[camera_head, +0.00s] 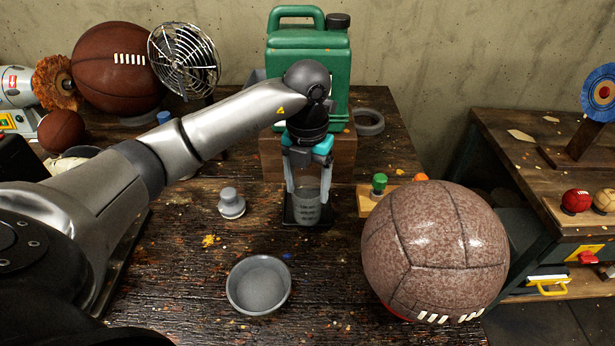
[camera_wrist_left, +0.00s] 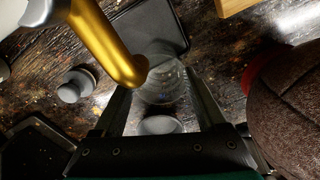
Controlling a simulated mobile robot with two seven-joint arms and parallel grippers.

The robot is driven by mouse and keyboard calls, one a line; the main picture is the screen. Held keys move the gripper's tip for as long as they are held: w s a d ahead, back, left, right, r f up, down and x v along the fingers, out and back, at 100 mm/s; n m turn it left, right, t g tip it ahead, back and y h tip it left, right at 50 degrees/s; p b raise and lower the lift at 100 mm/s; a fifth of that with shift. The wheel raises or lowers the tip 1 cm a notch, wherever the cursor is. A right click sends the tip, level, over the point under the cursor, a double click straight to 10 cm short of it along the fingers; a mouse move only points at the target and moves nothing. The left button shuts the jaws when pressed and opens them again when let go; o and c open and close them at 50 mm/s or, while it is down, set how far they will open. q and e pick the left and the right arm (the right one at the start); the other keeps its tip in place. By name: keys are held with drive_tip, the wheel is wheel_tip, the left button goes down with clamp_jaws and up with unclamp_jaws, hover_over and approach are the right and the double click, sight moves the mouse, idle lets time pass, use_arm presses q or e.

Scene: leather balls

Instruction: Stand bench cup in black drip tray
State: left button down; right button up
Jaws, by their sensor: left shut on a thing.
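The bench cup (camera_head: 307,207) is a clear measuring cup with dark markings. My left gripper (camera_head: 307,190) points down and is shut on it, with the fingers on either side. The cup looks upright. In the head view it overlaps the black drip tray (camera_head: 289,214), a flat dark rectangle on the bench; I cannot tell whether its base touches the tray. In the left wrist view the clear cup (camera_wrist_left: 163,85) sits between the fingers, and the tray (camera_wrist_left: 150,25) shows beyond it at the top. My right gripper is not in view.
A grey stopper-like piece (camera_head: 231,203) stands left of the tray, and a grey bowl (camera_head: 258,284) lies in front. A large brown ball (camera_head: 436,250) is at the right. A green jerrycan (camera_head: 300,75) stands behind on a wooden block. A wooden stand with coloured knobs (camera_head: 367,201) is right of the tray.

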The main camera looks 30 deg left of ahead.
sight(307, 178)
use_arm(q)
drive_tip(key=shift+w+a, duration=0.2)
drive_tip(key=shift+w, duration=0.15)
drive_tip(key=shift+w+a+f, duration=0.3)
drive_tip(key=shift+w+a, duration=0.1)
drive_tip(key=shift+w, duration=0.2)
drive_tip(key=shift+w+a+f, duration=0.25)
drive_tip(key=shift+w+a, duration=0.15)
drive_tip(key=shift+w, duration=0.2)
drive_tip(key=shift+f, duration=0.15)
unclamp_jaws()
wheel_tip(307, 178, up, 12)
drive_tip(key=shift+r+p, duration=0.15)
drive_tip(key=shift+p, duration=0.5)
